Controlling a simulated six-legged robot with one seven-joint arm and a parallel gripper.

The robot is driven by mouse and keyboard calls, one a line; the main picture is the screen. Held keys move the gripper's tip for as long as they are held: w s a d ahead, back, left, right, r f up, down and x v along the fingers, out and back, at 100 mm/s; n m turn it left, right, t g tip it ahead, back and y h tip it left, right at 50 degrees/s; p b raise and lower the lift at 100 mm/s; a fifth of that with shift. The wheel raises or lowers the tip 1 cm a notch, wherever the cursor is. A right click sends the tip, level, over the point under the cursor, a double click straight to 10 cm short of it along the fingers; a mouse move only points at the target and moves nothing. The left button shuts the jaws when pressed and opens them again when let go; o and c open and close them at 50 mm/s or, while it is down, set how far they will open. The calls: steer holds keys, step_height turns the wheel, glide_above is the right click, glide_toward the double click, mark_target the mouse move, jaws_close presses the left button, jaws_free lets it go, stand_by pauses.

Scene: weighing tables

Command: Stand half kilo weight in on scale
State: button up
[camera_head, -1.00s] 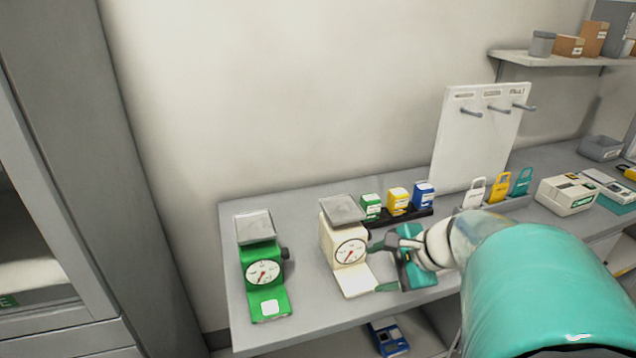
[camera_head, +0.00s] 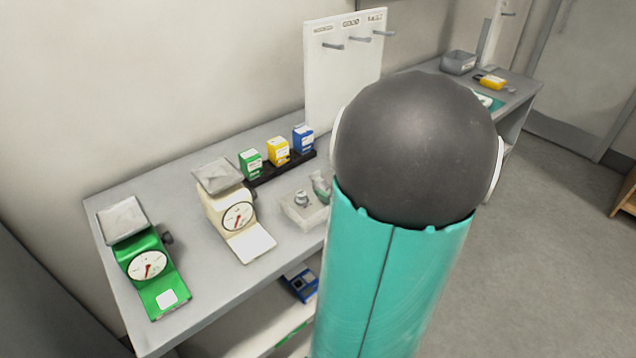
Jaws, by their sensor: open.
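A small metal weight (camera_head: 302,198) stands on a pale tray or block (camera_head: 298,213) right of the white scale; its marking is too small to read. The white scale (camera_head: 232,215) has a grey pan (camera_head: 217,175) that looks empty and a round dial with a red needle. A green scale (camera_head: 150,268) stands to its left, also with an empty-looking grey pan (camera_head: 123,219). My arm fills the middle right, and my gripper is hidden behind it. A small grey-green piece beside the weight is partly covered by my arm; I cannot tell what it is.
Green, yellow and blue boxes (camera_head: 278,151) stand in a black rack behind the white scale. A blue device (camera_head: 300,283) lies on the lower shelf. Open floor shows at right.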

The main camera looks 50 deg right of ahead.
steer(key=shift+w+f, duration=0.25)
steer(key=shift+w, duration=0.4)
steer(key=x, duration=0.4)
steer(key=shift+w+d+f, duration=0.2)
steer(key=shift+d, duration=0.15)
steer(key=shift+w+d+f, duration=0.15)
steer(key=shift+w, duration=0.35)
jaws_close()
